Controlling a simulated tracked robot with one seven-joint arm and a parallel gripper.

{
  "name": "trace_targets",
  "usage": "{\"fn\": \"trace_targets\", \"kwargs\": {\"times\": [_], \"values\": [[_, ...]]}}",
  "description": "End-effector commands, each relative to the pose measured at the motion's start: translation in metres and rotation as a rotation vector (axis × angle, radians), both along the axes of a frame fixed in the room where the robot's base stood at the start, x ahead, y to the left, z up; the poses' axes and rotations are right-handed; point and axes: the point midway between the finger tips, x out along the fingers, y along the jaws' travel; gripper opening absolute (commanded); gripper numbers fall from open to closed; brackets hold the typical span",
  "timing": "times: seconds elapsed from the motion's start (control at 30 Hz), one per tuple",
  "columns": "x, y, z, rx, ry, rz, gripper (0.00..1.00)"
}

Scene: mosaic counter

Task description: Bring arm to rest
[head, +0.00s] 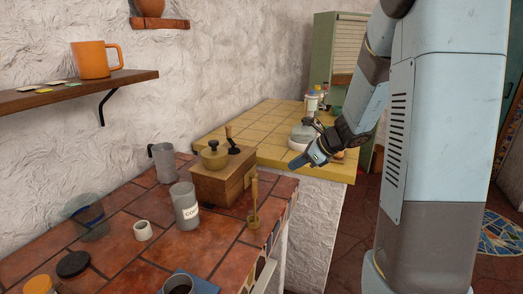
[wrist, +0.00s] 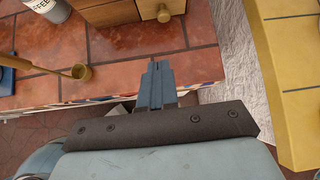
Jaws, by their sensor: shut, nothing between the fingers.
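My gripper (head: 309,160) is held out in front of the yellow-tiled counter (head: 262,154) in the head view. In the wrist view my gripper (wrist: 158,66) is seen from above with its fingers together and nothing between them. Its tips point toward the edge of the red-tiled counter (wrist: 125,58), close to the wooden grinder box (wrist: 110,12) with its round drawer knob. My arm comes down from the upper right in the head view.
The red-tiled counter holds a coffee canister (head: 186,206), the wooden grinder (head: 222,180), a metal pitcher (head: 162,163), a brass ladle (head: 254,212) and a white cup (head: 143,231). A wooden shelf (head: 130,80) bears an orange mug (head: 94,59). Floor shows between the counters and my body.

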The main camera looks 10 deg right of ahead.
Motion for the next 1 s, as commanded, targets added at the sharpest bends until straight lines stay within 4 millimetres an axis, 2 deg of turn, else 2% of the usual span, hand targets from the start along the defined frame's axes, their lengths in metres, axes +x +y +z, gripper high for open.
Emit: {"fn": "trace_targets", "kwargs": {"times": [0.2, 0.5, 0.73, 1.0], "values": [[-0.041, 0.019, 0.037, -0.148, -0.14, 0.252, 0.0], [-0.109, 0.035, 0.077, -0.418, -0.355, 0.659, 0.0], [-0.159, 0.036, 0.098, -0.647, -0.502, 0.961, 0.0], [-0.213, 0.026, 0.117, -0.943, -0.636, 1.305, 0.0]]}}
